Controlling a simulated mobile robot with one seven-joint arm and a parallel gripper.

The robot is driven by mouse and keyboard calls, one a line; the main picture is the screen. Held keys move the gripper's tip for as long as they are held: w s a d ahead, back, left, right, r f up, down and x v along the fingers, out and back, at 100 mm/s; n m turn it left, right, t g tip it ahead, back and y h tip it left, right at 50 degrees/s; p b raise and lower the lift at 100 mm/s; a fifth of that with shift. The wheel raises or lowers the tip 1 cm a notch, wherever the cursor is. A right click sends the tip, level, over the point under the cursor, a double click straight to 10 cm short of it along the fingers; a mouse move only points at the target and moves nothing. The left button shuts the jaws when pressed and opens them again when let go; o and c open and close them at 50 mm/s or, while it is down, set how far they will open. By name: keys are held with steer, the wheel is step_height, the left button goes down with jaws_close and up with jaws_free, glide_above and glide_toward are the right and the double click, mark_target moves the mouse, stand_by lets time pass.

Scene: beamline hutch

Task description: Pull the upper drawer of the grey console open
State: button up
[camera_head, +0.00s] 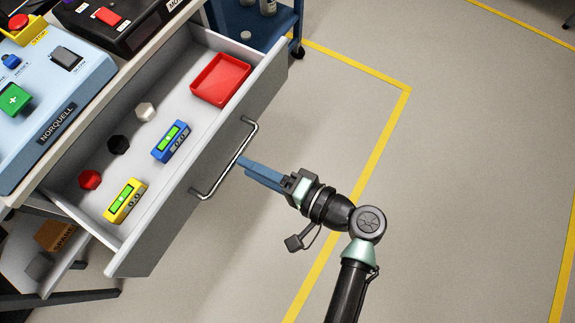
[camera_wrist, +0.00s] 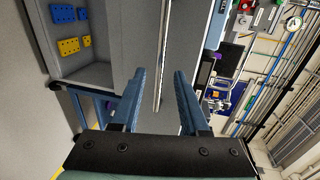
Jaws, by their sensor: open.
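The grey console's upper drawer (camera_head: 163,228) is pulled well out in the head view, its inside showing. Its metal bar handle (camera_head: 231,172) runs along the front face. The handle also shows in the wrist view as a thin bright bar (camera_wrist: 161,50) in line with the gap between my fingers. My gripper (camera_head: 246,167) is open, its blue fingers pointing at the handle from the front, with the tips very close to it. I cannot tell whether they touch. Both fingers show apart in the wrist view (camera_wrist: 160,74), with nothing clearly clasped.
The drawer holds a red tray (camera_head: 221,79), a blue level (camera_head: 171,141), a yellow level (camera_head: 125,201) and small hexagonal pieces. A control panel (camera_head: 58,112) sits on top. A blue cart (camera_head: 256,22) stands behind. The floor right of the drawer is clear, with yellow lines.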

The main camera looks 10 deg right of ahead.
steer(key=v, duration=0.8)
steer(key=shift+p, duration=0.35)
